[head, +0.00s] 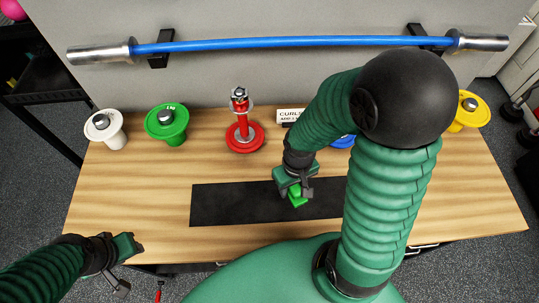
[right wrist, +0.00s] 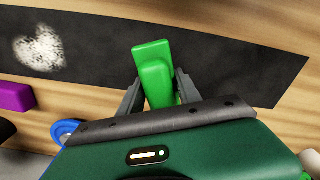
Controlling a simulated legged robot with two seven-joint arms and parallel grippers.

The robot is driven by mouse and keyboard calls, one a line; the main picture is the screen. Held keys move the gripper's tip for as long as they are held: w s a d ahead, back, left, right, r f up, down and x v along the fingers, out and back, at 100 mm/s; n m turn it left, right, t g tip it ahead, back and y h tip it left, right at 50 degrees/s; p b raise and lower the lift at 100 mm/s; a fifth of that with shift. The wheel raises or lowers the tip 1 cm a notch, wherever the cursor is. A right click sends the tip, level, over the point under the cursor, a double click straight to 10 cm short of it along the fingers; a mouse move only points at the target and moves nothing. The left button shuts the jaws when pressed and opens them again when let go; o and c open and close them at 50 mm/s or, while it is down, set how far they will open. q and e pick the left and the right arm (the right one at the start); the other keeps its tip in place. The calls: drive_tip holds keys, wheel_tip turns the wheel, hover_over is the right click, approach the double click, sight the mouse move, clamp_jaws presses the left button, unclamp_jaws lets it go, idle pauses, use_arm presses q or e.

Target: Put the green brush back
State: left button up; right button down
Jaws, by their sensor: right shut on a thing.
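The green brush (head: 298,200) is a small bright green block in my right gripper (head: 296,192), over the dark mat (head: 230,205) in the head view. In the right wrist view the brush (right wrist: 153,62) sits between the two grey fingers of my right gripper (right wrist: 158,92), which is shut on it. I cannot tell whether the brush touches the mat. My left gripper (head: 126,262) is at the lower left, beside the table's front left corner and away from the brush; its jaw opening is unclear.
On the wooden table (head: 150,215) stand white (head: 105,128), green (head: 167,124), red (head: 243,130) and yellow (head: 468,112) weight plates, a partly hidden blue one (head: 343,141), and a small sign (head: 291,115). A blue bar (head: 270,44) hangs behind. The right wrist view shows a white powdery patch (right wrist: 40,48) and purple block (right wrist: 14,97).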

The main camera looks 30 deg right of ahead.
drive_tip(key=shift+w+d, duration=0.1)
drive_tip(key=shift+w, duration=0.1)
drive_tip(key=w+d+p, duration=0.1)
drive_tip(key=w+d, duration=0.2)
drive_tip(key=w, duration=0.1)
drive_tip(key=w+d+f+p, duration=0.1)
drive_tip(key=w+d, duration=0.2)
drive_tip(key=d, duration=0.1)
drive_tip(key=w+d+f, duration=0.1)
drive_tip(key=w+d, duration=0.2)
drive_tip(key=w, duration=0.1)
drive_tip(key=shift+w+d+p, duration=0.3)
drive_tip(key=shift+w+p, duration=0.05)
drive_tip(key=shift+p, duration=0.05)
wheel_tip(320, 180, down, 3)
drive_tip(key=shift+a+f+p, duration=0.1)
drive_tip(key=shift+a+p, duration=0.05)
drive_tip(key=shift+p, duration=0.2)
drive_tip(key=shift+f, duration=0.1)
drive_tip(key=c, duration=0.8)
unclamp_jaws()
drive_tip(key=shift+c, duration=0.2)
